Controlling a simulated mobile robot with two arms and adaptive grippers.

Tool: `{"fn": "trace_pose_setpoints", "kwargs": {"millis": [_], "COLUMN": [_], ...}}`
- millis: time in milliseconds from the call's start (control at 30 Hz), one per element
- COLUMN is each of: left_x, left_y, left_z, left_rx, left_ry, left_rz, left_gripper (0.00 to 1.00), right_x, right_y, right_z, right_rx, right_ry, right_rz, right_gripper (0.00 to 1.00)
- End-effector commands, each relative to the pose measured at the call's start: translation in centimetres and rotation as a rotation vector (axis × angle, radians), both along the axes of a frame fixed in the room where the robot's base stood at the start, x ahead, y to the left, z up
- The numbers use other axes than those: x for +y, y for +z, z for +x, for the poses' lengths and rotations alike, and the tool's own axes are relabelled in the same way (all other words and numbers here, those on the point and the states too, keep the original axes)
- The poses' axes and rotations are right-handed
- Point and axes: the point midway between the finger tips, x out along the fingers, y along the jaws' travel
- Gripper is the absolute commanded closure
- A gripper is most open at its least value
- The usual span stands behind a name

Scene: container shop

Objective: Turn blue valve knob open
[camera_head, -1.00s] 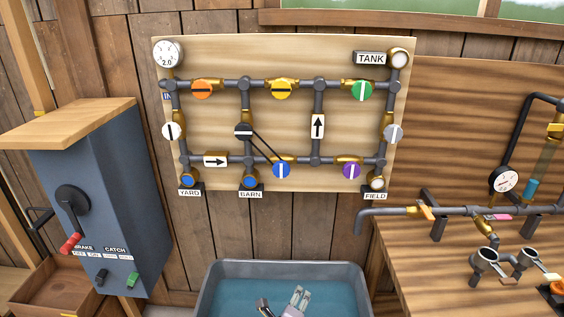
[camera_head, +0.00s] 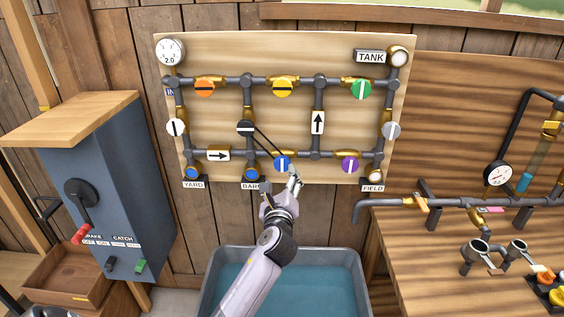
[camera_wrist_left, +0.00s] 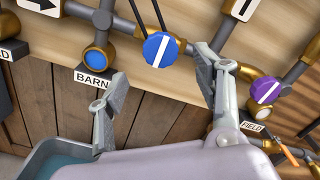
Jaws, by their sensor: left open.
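The blue valve knob (camera_head: 282,163) sits on the lower pipe of the valve board, above and right of the BARN label. Its white bar stands upright in the head view, across the pipe. In the left wrist view the blue knob (camera_wrist_left: 161,49) shows whole, beyond the fingers and between them, nearer the right one. My left gripper (camera_head: 284,185) is just below and right of the knob in the head view, open and empty, apart from it. Its spread fingers (camera_wrist_left: 160,85) also show in the left wrist view. My right gripper is not in view.
A purple knob (camera_head: 350,162) is to the right and a black knob (camera_head: 245,128) above left, with thin dark rods running from it toward the blue knob. A water tub (camera_head: 345,262) stands below the board. A workbench (camera_head: 425,265) with pipes is at right.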

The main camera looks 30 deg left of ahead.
Motion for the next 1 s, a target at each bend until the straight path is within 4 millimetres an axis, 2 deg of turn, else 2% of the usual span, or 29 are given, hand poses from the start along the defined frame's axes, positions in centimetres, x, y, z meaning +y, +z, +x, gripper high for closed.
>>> {"fn": "trace_pose_setpoints", "kwargs": {"millis": [200, 400, 600, 900, 1000], "left_x": [2.3, 3.7, 4.3, 4.4, 4.4], "left_y": [0.2, 0.0, -0.1, 0.0, -0.1], "left_z": [3.7, 6.1, 7.1, 7.2, 7.2], "left_rx": [0.0, 0.0, 0.001, 0.0, 0.0], "left_ry": [0.001, 0.001, -0.001, -0.001, -0.001], "left_rz": [0.0, -0.001, 0.0, -0.001, -0.001], "left_gripper": [0.39, 0.39, 0.39, 0.39, 0.46], "right_x": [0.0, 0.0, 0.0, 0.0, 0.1], "right_y": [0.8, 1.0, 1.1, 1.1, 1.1], "right_z": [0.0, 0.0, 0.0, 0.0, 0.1], "right_rx": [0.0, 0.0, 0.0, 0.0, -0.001], "right_ry": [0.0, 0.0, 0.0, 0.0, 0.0], "right_rz": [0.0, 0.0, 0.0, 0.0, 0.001], "right_gripper": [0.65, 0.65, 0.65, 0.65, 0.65]}}
